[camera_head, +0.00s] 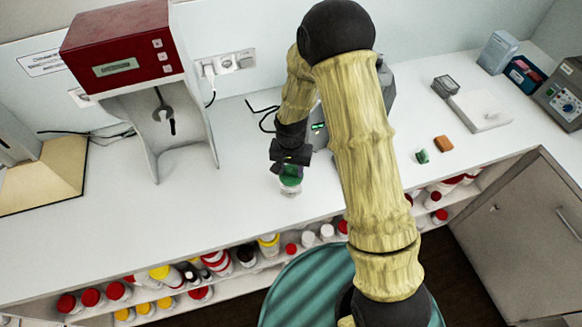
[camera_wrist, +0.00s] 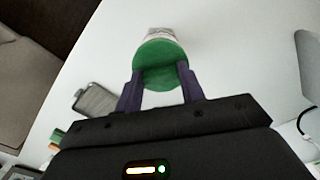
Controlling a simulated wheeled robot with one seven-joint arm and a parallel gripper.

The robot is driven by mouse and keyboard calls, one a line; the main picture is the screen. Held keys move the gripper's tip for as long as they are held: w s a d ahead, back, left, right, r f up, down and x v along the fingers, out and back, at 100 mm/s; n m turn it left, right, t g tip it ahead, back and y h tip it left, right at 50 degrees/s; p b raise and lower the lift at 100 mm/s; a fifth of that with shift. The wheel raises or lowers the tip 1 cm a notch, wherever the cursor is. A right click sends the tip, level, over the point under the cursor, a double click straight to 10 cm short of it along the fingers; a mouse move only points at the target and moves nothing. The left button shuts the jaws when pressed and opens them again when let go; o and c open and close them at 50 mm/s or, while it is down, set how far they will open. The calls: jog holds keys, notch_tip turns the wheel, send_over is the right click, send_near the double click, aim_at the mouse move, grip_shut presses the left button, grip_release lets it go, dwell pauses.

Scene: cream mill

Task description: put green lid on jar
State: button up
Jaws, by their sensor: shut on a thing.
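The green lid (camera_head: 291,170) is between the fingers of my gripper (camera_head: 289,163), which is shut on it. In the wrist view the lid (camera_wrist: 160,62) is a green disc held between two dark purple fingers (camera_wrist: 160,78). The small pale jar (camera_head: 290,187) stands upright on the white counter directly below the lid. In the wrist view part of the jar (camera_wrist: 158,33) shows beyond the lid. The lid is at or just over the jar's mouth; I cannot tell whether it is seated. The lid hides the mouth.
A red-topped machine (camera_head: 130,45) stands at the left on the white counter (camera_head: 235,200). A green block (camera_head: 422,157) and an orange block (camera_head: 443,143) lie to the right. Several bottles fill the shelf below the front edge. The counter around the jar is mostly clear.

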jog(key=shift+f, duration=0.15)
dwell(0.5)
jog(key=o, duration=1.5)
jog(key=shift+r+p, duration=1.4)
jog(key=shift+r, duration=0.9)
grip_shut()
